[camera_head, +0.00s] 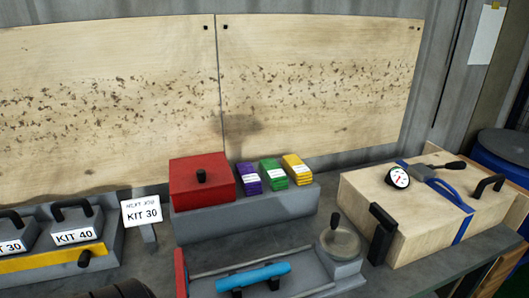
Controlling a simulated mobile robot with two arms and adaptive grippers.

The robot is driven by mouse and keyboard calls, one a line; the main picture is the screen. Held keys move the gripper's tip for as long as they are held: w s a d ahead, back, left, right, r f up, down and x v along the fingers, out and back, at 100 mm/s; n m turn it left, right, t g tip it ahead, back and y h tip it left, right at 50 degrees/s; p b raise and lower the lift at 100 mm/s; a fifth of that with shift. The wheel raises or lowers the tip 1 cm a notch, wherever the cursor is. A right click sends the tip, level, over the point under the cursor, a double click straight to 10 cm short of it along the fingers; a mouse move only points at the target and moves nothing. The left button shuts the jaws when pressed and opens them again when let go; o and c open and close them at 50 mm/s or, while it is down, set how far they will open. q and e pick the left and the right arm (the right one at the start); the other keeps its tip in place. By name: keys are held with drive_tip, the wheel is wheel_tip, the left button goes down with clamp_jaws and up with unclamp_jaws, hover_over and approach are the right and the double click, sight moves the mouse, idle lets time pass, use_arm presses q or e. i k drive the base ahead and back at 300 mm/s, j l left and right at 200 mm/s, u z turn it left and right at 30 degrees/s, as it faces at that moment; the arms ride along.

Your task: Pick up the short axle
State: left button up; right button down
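I cannot pick out for certain a short axle in the head view. A blue rod-like bar (254,276) lies level across black supports on a grey fixture with rails (319,290), at the bottom centre; I cannot tell whether it is an axle. Two grey kit boxes with black handles stand at the left, one labelled KIT 40 (77,237) and one partly cut off, ending in 30 (12,246). Neither of my grippers can be made out. A dark rounded shape (122,290) at the bottom edge is cut off and unclear.
A sign (142,212) reads KIT 30. A grey block (247,214) carries a red box (203,181) and purple, green and yellow packs (273,172). A wooden case (422,213) with a gauge and blue strap stands right. A blue barrel (503,158) is beyond the bench.

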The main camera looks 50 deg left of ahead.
sight(245, 279)
drive_tip(key=u, duration=2)
drive_tip(key=l, duration=0.1)
